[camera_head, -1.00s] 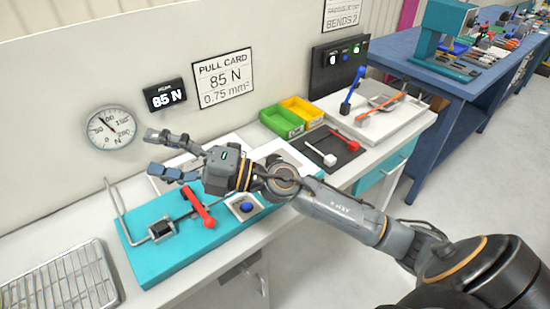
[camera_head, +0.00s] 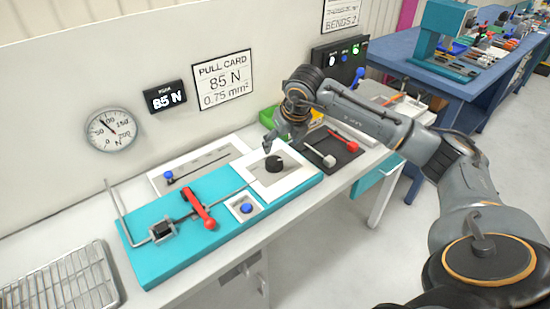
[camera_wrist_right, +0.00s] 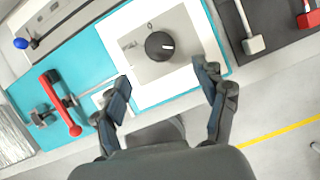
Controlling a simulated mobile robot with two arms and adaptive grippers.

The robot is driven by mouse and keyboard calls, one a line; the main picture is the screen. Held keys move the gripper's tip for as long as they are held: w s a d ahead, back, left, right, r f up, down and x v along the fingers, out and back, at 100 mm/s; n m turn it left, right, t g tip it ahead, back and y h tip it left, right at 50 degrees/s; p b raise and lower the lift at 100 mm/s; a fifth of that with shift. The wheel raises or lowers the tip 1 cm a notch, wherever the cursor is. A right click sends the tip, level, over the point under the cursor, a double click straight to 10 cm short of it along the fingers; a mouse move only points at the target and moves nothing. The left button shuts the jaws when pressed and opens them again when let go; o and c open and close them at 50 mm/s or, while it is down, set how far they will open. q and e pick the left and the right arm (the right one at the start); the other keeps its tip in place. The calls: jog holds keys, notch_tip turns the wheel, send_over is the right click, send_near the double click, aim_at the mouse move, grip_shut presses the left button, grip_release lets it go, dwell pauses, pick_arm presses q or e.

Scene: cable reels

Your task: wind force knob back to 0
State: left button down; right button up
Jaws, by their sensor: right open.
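The black round force knob (camera_head: 274,163) sits on a white panel (camera_head: 296,179) at the right end of the teal fixture (camera_head: 165,268). In the right wrist view the knob (camera_wrist_right: 160,46) has a white mark pointing right, away from the "0" printed above it. My right gripper (camera_head: 273,143) is above and just behind the knob in the head view. In the wrist view its two fingers (camera_wrist_right: 160,82) are spread wide, with the knob beyond and between them, apart from both. My left gripper is not in view.
A red-handled lever (camera_head: 199,207) and a blue button (camera_head: 246,208) are left of the knob. A dark mat (camera_head: 345,148) with hammer-like tools lies to the right.

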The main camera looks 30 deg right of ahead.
aim_at(275, 161)
jog(key=p+x, duration=0.2)
jog(key=x, duration=0.8)
jog(key=shift+w+a+f, duration=0.1)
jog(key=shift+f, duration=0.05)
